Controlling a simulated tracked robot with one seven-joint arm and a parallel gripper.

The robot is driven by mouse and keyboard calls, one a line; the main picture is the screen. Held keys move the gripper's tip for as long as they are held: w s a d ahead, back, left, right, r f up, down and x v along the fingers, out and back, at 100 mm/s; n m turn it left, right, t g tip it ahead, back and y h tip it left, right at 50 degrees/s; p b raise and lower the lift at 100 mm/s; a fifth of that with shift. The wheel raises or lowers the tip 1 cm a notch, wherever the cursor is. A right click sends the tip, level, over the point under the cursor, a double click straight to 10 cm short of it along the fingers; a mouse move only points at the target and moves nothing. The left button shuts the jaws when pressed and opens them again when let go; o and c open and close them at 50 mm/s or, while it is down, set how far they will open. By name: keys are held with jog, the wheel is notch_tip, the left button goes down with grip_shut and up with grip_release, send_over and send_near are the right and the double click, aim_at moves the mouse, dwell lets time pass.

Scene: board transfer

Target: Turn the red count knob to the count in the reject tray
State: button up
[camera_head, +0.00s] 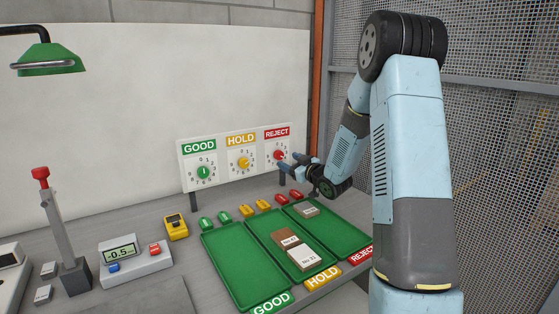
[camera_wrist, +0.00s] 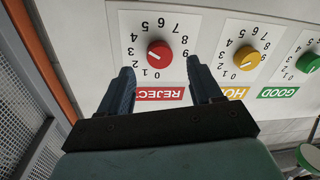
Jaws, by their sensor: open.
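The red knob (camera_wrist: 160,54) sits on the REJECT dial of the white count panel (camera_head: 185,172). The reject tray (camera_head: 335,232) is the rightmost green tray. One grey board (camera_head: 307,210) shows at its far end; my arm may hide part of the tray.
The yellow HOLD knob (camera_head: 243,162) and green GOOD knob (camera_head: 204,172) are left of the red one. The middle tray holds a brown board (camera_head: 287,240) and a white one (camera_head: 307,259). The left tray (camera_head: 235,260) looks empty. A mesh wall (camera_head: 480,150) stands at right.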

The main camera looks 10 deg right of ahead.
aim_at(280, 157)
jog(key=shift+x, duration=2.15)
jog(key=shift+c, duration=0.4)
